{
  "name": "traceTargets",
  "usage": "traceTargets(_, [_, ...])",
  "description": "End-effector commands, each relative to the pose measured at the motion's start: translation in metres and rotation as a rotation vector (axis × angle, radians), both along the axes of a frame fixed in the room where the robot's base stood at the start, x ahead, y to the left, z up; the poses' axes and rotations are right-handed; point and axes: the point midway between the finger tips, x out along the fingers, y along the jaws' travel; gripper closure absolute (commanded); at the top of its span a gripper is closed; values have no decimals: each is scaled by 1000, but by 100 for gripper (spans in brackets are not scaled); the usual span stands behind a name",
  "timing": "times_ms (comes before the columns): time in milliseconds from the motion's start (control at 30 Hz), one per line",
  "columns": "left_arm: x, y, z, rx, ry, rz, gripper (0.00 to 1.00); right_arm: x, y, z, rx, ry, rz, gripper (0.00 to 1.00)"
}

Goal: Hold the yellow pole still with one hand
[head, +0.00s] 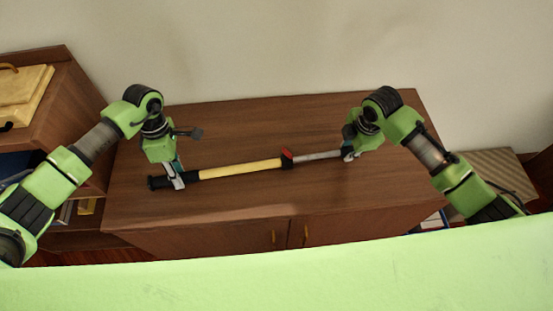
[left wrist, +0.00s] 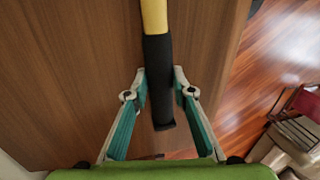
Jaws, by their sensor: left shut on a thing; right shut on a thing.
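The yellow pole (head: 240,168) lies across the wooden cabinet top, with a black grip at its left end, a red collar near its middle right and a thinner grey section on the right. My left gripper (head: 176,180) is shut on the black grip. In the left wrist view, the left gripper's fingers (left wrist: 160,78) flank the black grip (left wrist: 158,104), and the yellow part (left wrist: 154,15) runs on beyond it. My right gripper (head: 348,154) is shut on the grey section near its right end. I cannot tell whether the pole touches the wood.
The cabinet top (head: 250,205) is otherwise clear, with a pale wall behind it. A brown shelf unit (head: 60,70) with a yellowish box (head: 25,92) stands at the left. In the left wrist view, the cabinet edge drops to a reddish wood floor (left wrist: 275,55).

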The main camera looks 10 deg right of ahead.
Motion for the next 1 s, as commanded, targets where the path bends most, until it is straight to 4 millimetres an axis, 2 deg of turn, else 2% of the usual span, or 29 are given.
traceTargets(33, [0,3,0,7,2,3,100,1,-7,0,-6,-2,-4,100])
traceTargets(800, [0,3,0,5,1,2,100,5,-60,0,-6,0,-4,100])
traceTargets(1000, [0,3,0,5,1,2,100,5,-63,1,-5,0,-3,100])
